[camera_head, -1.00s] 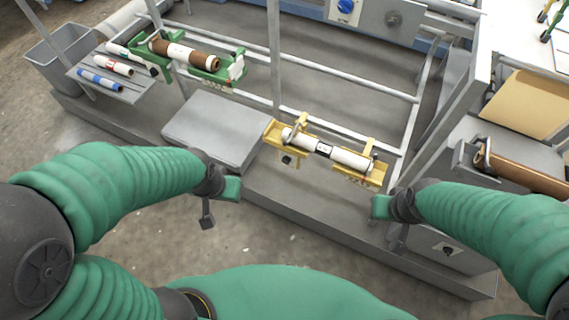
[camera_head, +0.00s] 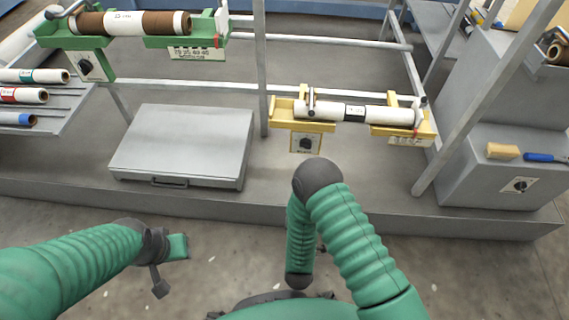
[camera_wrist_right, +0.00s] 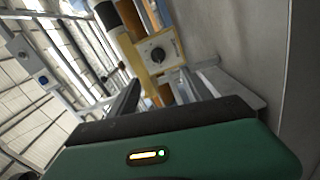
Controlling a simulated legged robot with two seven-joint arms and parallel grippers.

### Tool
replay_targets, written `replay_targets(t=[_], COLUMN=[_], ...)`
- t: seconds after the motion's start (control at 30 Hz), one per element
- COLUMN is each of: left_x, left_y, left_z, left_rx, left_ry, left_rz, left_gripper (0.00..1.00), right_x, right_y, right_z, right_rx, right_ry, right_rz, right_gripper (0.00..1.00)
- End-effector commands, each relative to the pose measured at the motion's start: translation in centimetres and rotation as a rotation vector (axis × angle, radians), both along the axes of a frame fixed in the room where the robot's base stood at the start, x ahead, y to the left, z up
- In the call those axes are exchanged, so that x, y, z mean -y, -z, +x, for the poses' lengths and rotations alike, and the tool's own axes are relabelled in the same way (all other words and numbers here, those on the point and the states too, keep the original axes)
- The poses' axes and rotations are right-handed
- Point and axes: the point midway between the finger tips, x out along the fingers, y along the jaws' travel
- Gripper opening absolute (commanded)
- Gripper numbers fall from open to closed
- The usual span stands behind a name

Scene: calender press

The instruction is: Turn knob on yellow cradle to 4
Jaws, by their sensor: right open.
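The yellow cradle (camera_head: 283,114) stands in the middle right of the head view and carries a white roll (camera_head: 385,115) with a dark band. Its knob (camera_head: 306,143) is dark, on a pale plate below the cradle's left end; the numbers are too small to read. In the right wrist view the knob (camera_wrist_right: 158,56) sits on its plate beyond the open, empty right gripper (camera_wrist_right: 167,88), apart from the fingers. In the head view the right gripper is hidden by my arm. My left gripper (camera_head: 170,250) hangs low at left, away from the cradle; its jaws are unclear.
A green cradle (camera_head: 118,42) with a brown and white roll and its own knob (camera_head: 86,67) stands at upper left. A grey flat box (camera_head: 180,140) lies between the cradles. Upright posts (camera_head: 259,70) and rails surround the bench. A grey cabinet (camera_head: 495,180) with another knob is at right.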

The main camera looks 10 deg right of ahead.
Motion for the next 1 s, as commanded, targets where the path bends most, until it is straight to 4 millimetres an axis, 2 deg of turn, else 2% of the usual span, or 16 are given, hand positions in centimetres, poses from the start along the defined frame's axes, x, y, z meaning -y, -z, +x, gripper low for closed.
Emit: replay_targets(t=[0.17, 0.5, 0.7, 0.83, 1.0], left_x=[0.0, 0.1, 0.1, 0.1, 0.1], left_y=[0.9, 4.8, 6.6, 7.1, 7.0], left_z=[0.0, 0.0, 0.0, 0.0, 0.0], left_rx=[0.001, 0.001, 0.0, 0.0, 0.001], left_ry=[0.001, 0.001, 0.0, 0.001, 0.001], left_rz=[0.0, 0.0, 0.0, 0.0, 0.0], left_gripper=[0.36, 0.36, 0.36, 0.36, 0.36], right_x=[0.8, 2.8, 4.0, 4.4, 4.4], right_y=[0.0, 0.1, 0.1, -0.2, -0.4], right_z=[1.7, 10.2, 14.4, 15.8, 16.2], right_rx=[0.011, 0.013, 0.009, 0.008, 0.005], right_ry=[0.006, 0.006, 0.004, 0.003, 0.002], right_rz=[-0.009, -0.017, -0.015, -0.016, -0.017], right_gripper=[0.58, 0.58, 0.58, 0.58, 0.58])
